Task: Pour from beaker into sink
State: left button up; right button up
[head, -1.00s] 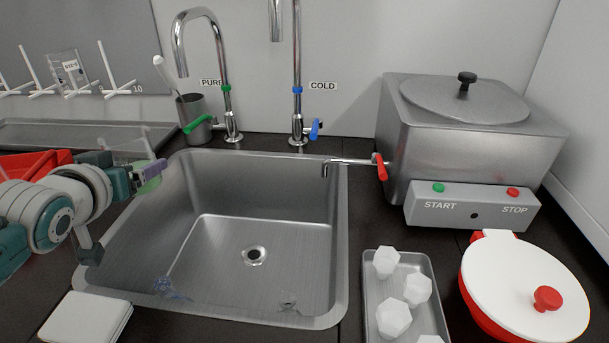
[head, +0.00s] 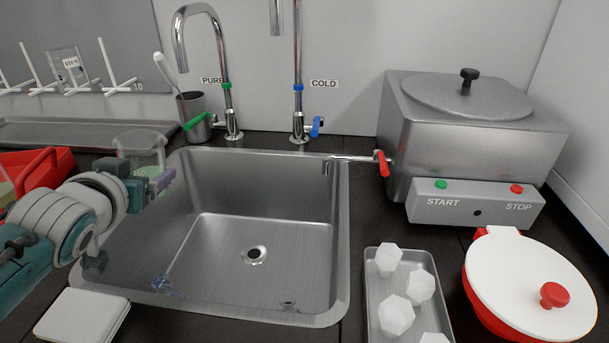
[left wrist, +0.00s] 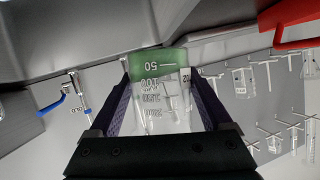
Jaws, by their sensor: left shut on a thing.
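The clear glass beaker (head: 139,145) holds a little green liquid at its bottom. It looks roughly upright over the left rim of the steel sink (head: 262,178). My left gripper (head: 166,180) is shut on the beaker. In the left wrist view, the beaker (left wrist: 150,98) sits between the dark purple pads of my left gripper (left wrist: 163,105), with its volume marks upside down and the green liquid at the top of the picture. The sink basin is open and its drain shows. My right gripper is not in view.
The pure-water tap (head: 228,100) and the cold tap (head: 298,90) stand behind the sink. A steel tank (head: 440,140) with a red-handled spout is at the right. A tray of white lumps (head: 372,310) and a white-lidded red pot (head: 520,280) stand at the front right.

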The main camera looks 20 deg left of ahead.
pick_arm(q)
jog(key=shift+w+d+f+m+b, duration=0.1)
jog(key=shift+d+f+m+b, duration=0.25)
jog(key=shift+b, duration=0.35)
jog(key=d+m+y+b, duration=0.1)
jog(key=b, duration=0.2)
jog(key=w+d+f+m+y+b, duration=0.1)
jog(key=m+b, duration=0.1)
jog(key=b, duration=0.1)
jog(key=shift+d+f+g+y, duration=0.1)
jog(key=shift+g+y, duration=0.2)
jog(key=shift+y, duration=0.1)
jog(key=shift+f+m+y+b, duration=0.15)
jog(key=shift+m+y+b, duration=0.25)
jog(key=shift+m+b, duration=0.5)
jog(key=shift+f+m+y+b, duration=0.2)
jog(key=shift+m+y+b, duration=0.1)
jog(key=shift+m+b, duration=0.25)
jog(key=shift+w+d+f+m+y+b, duration=0.1)
jog(key=shift+f+m+y+b, duration=0.1)
jog(key=shift+m+y+b, duration=0.3)
jog(key=shift+d+f+m+y+b, duration=0.1)
jog(key=shift+f+m+y+b, duration=0.1)
jog(key=shift+m+b, duration=0.45)
jog(key=shift+w+d+f+m+b, duration=0.15)
jog(key=shift+w+d+m+b, duration=0.05)
jog(key=shift+d+m+b, duration=0.15)
jog(key=shift+w+d+f+m+y+b, duration=0.2)
jog(key=shift+d+m+y+b, duration=0.1)
jog(key=shift+d+m+b, duration=0.2)
